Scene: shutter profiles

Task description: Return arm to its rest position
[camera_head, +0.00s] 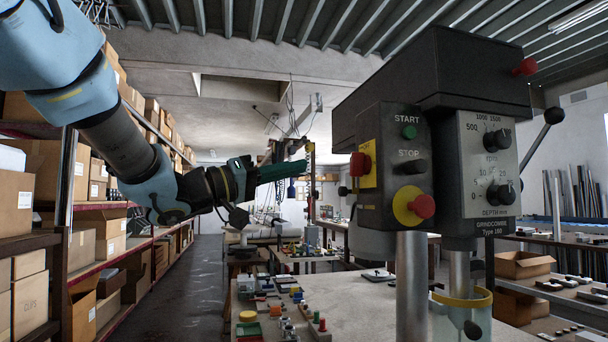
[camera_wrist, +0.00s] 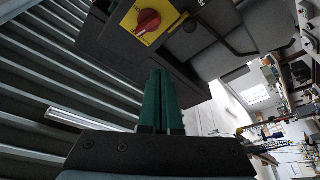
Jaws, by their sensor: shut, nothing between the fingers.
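My gripper (camera_head: 304,168) has green fingers and is held up in the air, pointing right toward the drill press in the head view. Its two fingers lie together, shut and empty; in the wrist view they also show closed (camera_wrist: 162,75). My arm reaches in from the upper left of the head view. The drill press (camera_head: 430,80) has a black head with START and STOP buttons, a yellow-and-red switch and dials. In the wrist view its dark housing (camera_wrist: 110,45) shows beyond the fingertips, with the red knob (camera_wrist: 148,22) on a yellow plate. I cannot tell the exact gap.
A workbench (camera_head: 350,307) with small coloured parts stands below. Shelves with cardboard boxes (camera_head: 15,205) line the left side, close to my arm. An open box (camera_head: 524,264) sits at the right. The aisle floor (camera_head: 200,275) is clear.

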